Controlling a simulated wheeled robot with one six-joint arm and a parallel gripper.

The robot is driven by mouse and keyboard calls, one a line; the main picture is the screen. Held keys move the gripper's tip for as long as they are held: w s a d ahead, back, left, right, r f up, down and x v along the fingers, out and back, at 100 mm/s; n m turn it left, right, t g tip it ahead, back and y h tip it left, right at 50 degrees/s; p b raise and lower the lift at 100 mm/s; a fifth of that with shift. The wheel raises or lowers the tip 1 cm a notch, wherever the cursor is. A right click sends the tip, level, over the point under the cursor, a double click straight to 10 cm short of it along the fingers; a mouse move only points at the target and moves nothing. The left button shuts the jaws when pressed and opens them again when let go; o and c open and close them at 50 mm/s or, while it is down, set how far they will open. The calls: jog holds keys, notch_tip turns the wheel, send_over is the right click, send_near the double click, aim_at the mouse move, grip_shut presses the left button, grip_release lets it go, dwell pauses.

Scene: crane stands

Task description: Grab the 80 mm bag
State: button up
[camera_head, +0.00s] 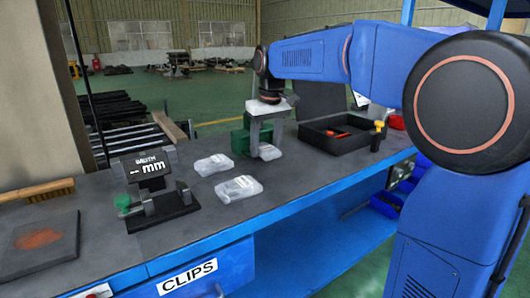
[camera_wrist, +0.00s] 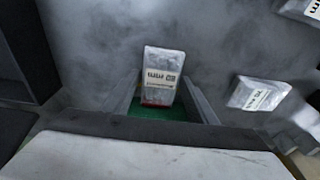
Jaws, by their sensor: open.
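My gripper (camera_head: 266,139) points down over the bench, open. One clear plastic bag (camera_head: 268,152) with a white label lies on the bench below it. In the wrist view this bag (camera_wrist: 161,72) sits between the two grey fingers, apart from both. Its label is upside down and seems to read 80 mm, though the print is small. Its near end meets a red strip and a green area. Two similar bags, one farther back (camera_head: 213,165) and one nearer (camera_head: 238,188), lie to the left; their labels are unreadable in the head view.
A black open tray (camera_head: 340,133) with red items stands right of my gripper. A green container (camera_head: 240,140) is close on its left. A width gauge (camera_head: 150,175) showing "mm" and a brush (camera_head: 40,191) are farther left. Another bag (camera_wrist: 262,93) lies right in the wrist view.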

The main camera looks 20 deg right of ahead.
jog(key=c, duration=1.1)
jog(key=shift+r, duration=0.2)
